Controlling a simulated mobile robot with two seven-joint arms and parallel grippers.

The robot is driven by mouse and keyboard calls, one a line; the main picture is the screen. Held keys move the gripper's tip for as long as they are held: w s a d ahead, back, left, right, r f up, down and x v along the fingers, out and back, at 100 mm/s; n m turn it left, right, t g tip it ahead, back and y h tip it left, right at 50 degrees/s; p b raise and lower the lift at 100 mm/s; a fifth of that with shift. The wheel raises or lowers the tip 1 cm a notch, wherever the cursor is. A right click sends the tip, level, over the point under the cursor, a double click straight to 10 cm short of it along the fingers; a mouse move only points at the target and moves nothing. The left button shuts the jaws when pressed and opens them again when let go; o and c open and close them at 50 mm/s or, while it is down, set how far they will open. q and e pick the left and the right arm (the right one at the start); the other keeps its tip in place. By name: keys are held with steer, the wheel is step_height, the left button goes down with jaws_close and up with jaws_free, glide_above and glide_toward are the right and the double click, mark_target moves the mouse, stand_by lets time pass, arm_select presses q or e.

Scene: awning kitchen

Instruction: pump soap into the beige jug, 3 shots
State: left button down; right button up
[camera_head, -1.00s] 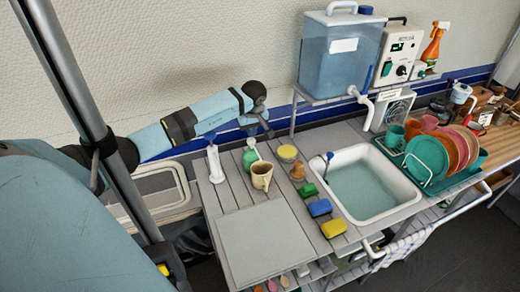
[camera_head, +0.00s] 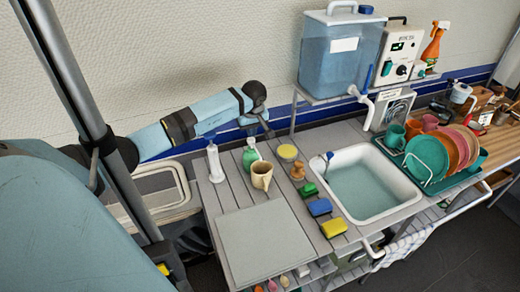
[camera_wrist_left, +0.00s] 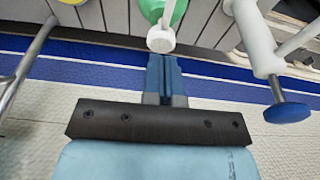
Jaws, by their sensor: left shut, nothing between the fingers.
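The beige jug (camera_head: 262,178) stands upright on the slatted counter, left of the sink. A green soap bottle with a white pump (camera_head: 250,158) stands right behind it, close to the jug. My left gripper (camera_head: 267,134) is shut and empty, beside and behind the pump top. In the left wrist view its blue fingertips (camera_wrist_left: 164,62) are close to the white pump head (camera_wrist_left: 162,38), with the green bottle (camera_wrist_left: 158,10) beyond. I cannot tell whether they touch. The jug's inside is not clear. My right gripper is not in view.
A white dispenser with a blue top (camera_head: 213,162) stands left of the bottle; its blue knob (camera_wrist_left: 288,112) shows in the wrist view. A yellow-topped dish (camera_head: 287,152) and a brown figure-like item (camera_head: 297,171) stand right. The grey board (camera_head: 265,243) in front is clear.

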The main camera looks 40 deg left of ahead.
mark_target(251, 140)
arm_select(q)
steer(key=shift+s+f+b, duration=0.1)
steer(key=shift+f+b, duration=1.1)
steer(key=shift+f, duration=0.45)
steer(key=shift+r, duration=0.1)
steer(key=shift+r+p, duration=0.75)
steer(key=shift+r, duration=0.8)
steer(key=shift+f, duration=0.15)
